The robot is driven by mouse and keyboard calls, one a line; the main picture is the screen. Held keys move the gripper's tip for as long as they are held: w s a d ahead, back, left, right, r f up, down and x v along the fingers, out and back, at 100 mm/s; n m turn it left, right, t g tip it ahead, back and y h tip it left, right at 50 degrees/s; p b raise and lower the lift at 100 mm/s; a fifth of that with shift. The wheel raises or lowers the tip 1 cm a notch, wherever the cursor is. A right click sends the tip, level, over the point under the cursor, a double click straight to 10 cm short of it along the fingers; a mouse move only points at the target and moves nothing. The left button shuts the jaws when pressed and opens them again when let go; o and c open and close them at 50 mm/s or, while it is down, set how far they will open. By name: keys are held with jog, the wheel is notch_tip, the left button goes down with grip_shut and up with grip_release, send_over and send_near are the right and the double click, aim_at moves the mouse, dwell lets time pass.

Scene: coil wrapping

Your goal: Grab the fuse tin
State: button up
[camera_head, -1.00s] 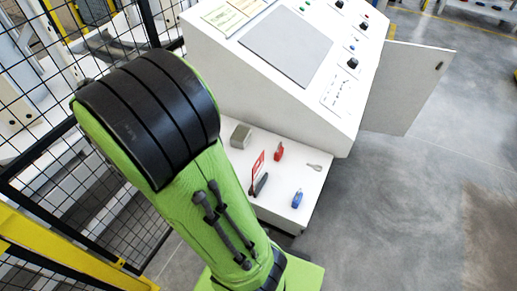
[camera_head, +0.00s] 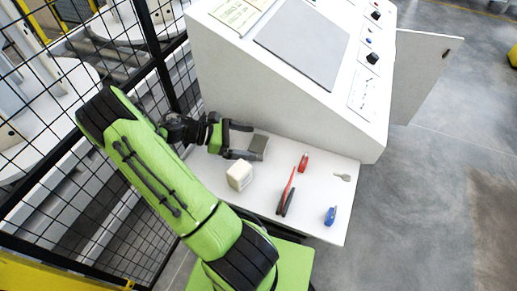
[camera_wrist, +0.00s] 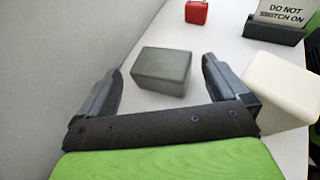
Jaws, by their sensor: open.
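The fuse tin is most likely the small grey-green box (camera_head: 259,146) on the white shelf below the console. In the wrist view the grey box (camera_wrist: 163,72) sits ahead of my gripper (camera_wrist: 161,70), with its near part between the two fingertips. My gripper (camera_head: 251,140) is open and reaches in from the left, one finger on each side of the box. I see gaps between box and fingers in the wrist view, so nothing is held.
A cream-white block (camera_head: 239,175) stands close beside the lower finger; it also shows in the wrist view (camera_wrist: 283,88). A red padlock (camera_head: 304,162), a sign in a dark stand (camera_head: 288,201), a blue item (camera_head: 330,215) and a small pale item (camera_head: 342,177) lie rightward. The console wall (camera_head: 270,105) rises behind.

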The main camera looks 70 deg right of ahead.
aim_at(257, 143)
jog(key=b+x, duration=0.1)
jog(key=x, duration=0.5)
jog(key=shift+a, duration=0.1)
jog(key=c, duration=0.8)
notch_tip(257, 143, up, 28)
jog(key=p, duration=1)
